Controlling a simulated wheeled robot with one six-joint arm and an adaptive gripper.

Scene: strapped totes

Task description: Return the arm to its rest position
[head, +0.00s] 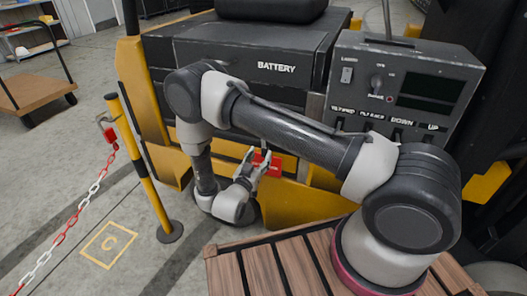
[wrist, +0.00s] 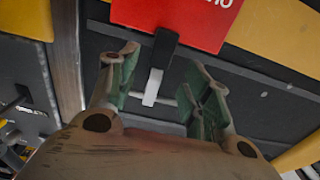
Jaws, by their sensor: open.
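My gripper (head: 262,162) is in front of the lower part of a yellow and black vehicle, beneath its battery box, with my arm reaching out and folded down to it. A red tag (head: 272,168) shows right by the fingertips in the head view. In the wrist view my gripper (wrist: 165,88) is open, its two green-padded fingers apart. A dark strap with a pale end (wrist: 153,86) shows between the fingers, below the red tag (wrist: 185,18). I cannot tell whether the fingers touch it.
The black battery box (head: 250,60) and a grey control panel (head: 405,85) stand close above my arm. A yellow post (head: 140,160) with a red and white chain (head: 75,220) stands to the left. A flat cart (head: 38,90) is at the far left. Open floor lies between.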

